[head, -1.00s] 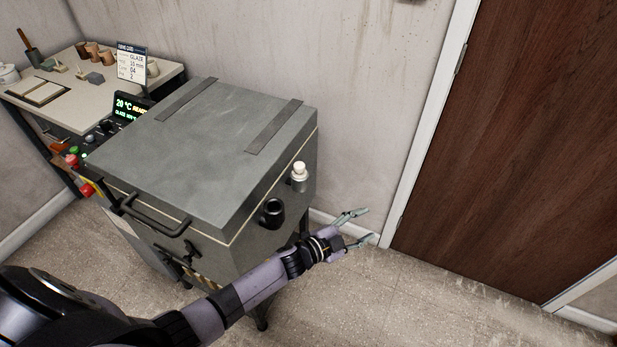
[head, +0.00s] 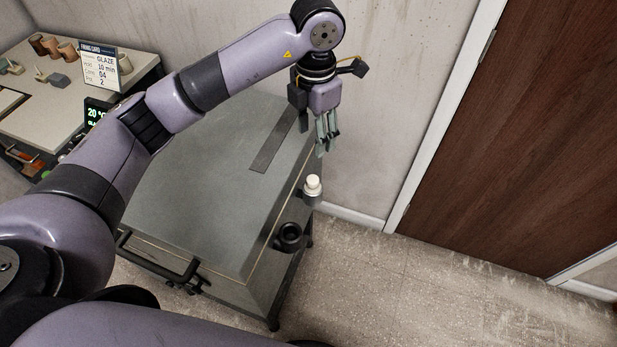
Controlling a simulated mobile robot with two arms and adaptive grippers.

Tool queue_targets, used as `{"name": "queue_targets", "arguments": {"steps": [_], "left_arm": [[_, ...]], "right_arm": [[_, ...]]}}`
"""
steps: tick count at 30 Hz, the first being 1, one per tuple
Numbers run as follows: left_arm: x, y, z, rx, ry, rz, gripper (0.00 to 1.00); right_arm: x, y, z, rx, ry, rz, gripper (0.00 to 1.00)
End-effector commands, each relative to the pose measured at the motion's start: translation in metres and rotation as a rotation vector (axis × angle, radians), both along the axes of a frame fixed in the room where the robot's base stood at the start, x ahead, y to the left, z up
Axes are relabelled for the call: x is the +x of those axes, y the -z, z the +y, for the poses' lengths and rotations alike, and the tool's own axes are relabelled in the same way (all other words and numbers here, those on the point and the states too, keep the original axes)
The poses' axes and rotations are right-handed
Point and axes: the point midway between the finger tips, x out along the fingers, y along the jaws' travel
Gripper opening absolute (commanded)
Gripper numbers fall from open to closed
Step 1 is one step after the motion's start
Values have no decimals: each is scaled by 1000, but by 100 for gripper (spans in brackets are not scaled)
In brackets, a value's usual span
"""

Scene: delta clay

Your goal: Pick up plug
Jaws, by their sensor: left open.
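The plug (head: 313,183) is a small cream-white piece with a rounded top. It sits upright in a grey metal holder (head: 311,198) on the right side of the grey kiln (head: 205,185). My left gripper (head: 322,150) is open and points down above the plug, a little to its right in the picture and apart from it. Its fingers look close together from this angle. A black round port (head: 288,237) sticks out of the kiln's side below the holder. My right gripper is out of view.
A worktable (head: 45,115) with cups and a firing card (head: 104,66) stands at the back left. The floor between the kiln and the brown door (head: 545,130) is clear.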

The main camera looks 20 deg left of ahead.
Motion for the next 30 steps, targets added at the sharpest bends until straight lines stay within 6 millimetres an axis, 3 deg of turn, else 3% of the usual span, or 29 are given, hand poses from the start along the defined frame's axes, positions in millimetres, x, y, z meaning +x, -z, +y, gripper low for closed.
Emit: {"name": "queue_targets", "arguments": {"steps": [6, 12, 23, 30], "left_arm": [[-2, 46, 0, -2, -1, 9, 49], [-2, 88, 0, -4, 0, 9, 49], [0, 120, 1, -4, 0, 8, 49], [2, 155, 3, -5, 0, 6, 49]], "right_arm": [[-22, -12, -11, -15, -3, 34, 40], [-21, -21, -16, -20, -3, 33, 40], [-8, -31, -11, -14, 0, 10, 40], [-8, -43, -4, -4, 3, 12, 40]]}}
